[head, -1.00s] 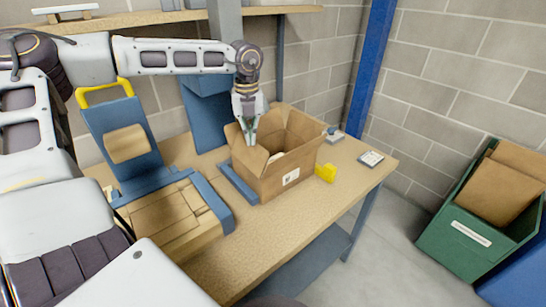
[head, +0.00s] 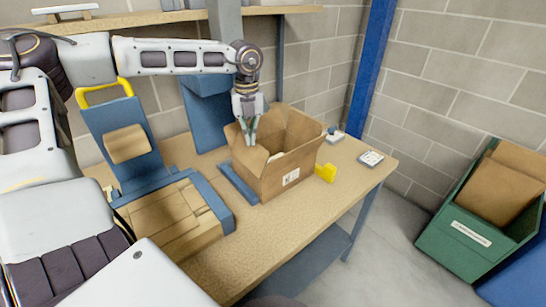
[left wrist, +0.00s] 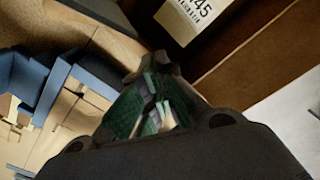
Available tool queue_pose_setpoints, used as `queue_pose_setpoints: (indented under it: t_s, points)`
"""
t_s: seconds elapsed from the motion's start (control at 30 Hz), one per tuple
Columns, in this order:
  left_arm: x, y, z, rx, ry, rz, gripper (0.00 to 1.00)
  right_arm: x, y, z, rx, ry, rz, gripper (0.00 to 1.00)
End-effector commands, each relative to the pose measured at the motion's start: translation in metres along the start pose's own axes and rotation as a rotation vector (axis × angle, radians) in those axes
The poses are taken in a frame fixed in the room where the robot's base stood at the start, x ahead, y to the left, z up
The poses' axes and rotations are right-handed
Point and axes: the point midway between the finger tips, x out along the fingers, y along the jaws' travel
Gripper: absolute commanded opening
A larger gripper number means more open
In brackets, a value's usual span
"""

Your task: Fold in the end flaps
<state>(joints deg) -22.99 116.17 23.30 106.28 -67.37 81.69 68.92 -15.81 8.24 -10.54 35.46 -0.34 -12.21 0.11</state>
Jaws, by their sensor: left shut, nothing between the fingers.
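An open brown cardboard box (head: 268,180) stands on the workbench with a white label (head: 291,177) on its front side. Its flaps stand up or lean outward; one end flap (head: 246,155) is at the left, and something pale shows inside. My left gripper (head: 250,137) points down at the left end of the box, close to that flap; I cannot tell whether it touches. Its green fingers are shut and empty. In the left wrist view the fingers (left wrist: 155,108) show below a brown box wall with a printed label (left wrist: 190,18). My right gripper is not in view.
A blue stand (head: 115,125) with a yellow handle and a flat cardboard piece (head: 168,218) occupy the bench's left. A yellow block (head: 326,173) and a small device (head: 370,158) lie right of the box. A green bin (head: 462,240) with cardboard stands on the floor.

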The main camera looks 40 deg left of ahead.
Motion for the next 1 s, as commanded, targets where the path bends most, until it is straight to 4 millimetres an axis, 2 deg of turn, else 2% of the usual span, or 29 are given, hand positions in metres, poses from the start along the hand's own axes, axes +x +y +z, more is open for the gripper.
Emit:
queue_pose_setpoints:
  t_s: [0.53, 1.0]
  points:
    - [0.001, 0.0, 0.0, 0.0, 0.001, 0.002, 0.0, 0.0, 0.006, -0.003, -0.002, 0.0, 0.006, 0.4]
    - [-0.032, 0.0, 0.0, 0.0, -0.001, 0.0, 0.0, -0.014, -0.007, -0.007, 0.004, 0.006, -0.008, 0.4]
